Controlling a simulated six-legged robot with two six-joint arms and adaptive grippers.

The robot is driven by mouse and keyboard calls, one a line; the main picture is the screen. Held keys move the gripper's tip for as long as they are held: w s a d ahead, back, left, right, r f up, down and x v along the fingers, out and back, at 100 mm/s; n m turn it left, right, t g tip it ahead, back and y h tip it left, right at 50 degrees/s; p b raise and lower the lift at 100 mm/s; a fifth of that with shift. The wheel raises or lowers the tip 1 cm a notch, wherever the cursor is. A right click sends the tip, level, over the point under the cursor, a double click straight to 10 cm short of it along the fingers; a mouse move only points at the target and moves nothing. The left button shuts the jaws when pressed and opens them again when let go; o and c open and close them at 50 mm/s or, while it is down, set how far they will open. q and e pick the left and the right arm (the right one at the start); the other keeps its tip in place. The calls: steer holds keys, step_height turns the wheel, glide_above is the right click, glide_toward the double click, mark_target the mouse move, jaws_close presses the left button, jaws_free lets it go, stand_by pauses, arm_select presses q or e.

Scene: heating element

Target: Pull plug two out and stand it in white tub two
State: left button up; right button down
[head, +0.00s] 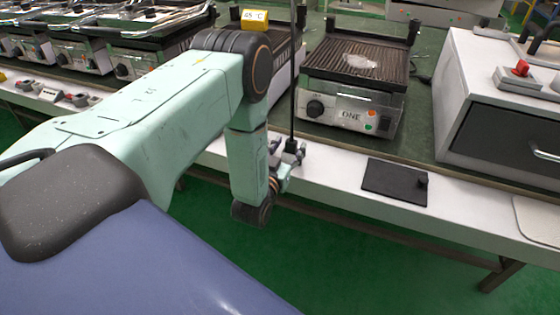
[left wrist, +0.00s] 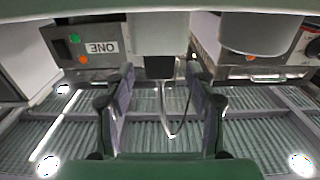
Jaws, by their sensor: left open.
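My left gripper (head: 286,158) is at the front edge of the white bench, partly hidden behind my own arm. In the left wrist view its two fingers (left wrist: 161,105) stand apart with a gap between them. A dark block that looks like a plug (left wrist: 160,67) is just beyond the fingertips, in line with the gap. A thin looped piece hangs between the fingers. In the head view a black plug-like end (head: 291,147) sits by the gripper, under a black upright line. I cannot read a number on it. I cannot make out white tub two for certain.
A grill marked ONE (head: 352,88) stands right of the gripper. A black plate with a small knob (head: 390,182) lies on the bench's front strip. A dark-fronted cabinet (head: 505,130) stands at the right. More grills (head: 130,60) line the back left.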

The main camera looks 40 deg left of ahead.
arm_select(q)
steer(key=v, duration=0.9)
steer(key=shift+s, duration=0.3)
steer(key=s+d+f+g+h, duration=0.3)
steer(key=s+d+f+g, duration=0.2)
steer(key=s+f+g, duration=0.65)
steer(key=s+d+r+m+g+p, duration=0.1)
steer(key=s+d+g, duration=0.1)
steer(key=s, duration=0.6)
steer(key=s+d+r+m+g+h+p, duration=0.1)
steer(key=s+d+g+p, duration=0.1)
steer(key=s, duration=0.7)
steer(key=shift+d+g, duration=0.85)
steer(key=shift+g, duration=0.1)
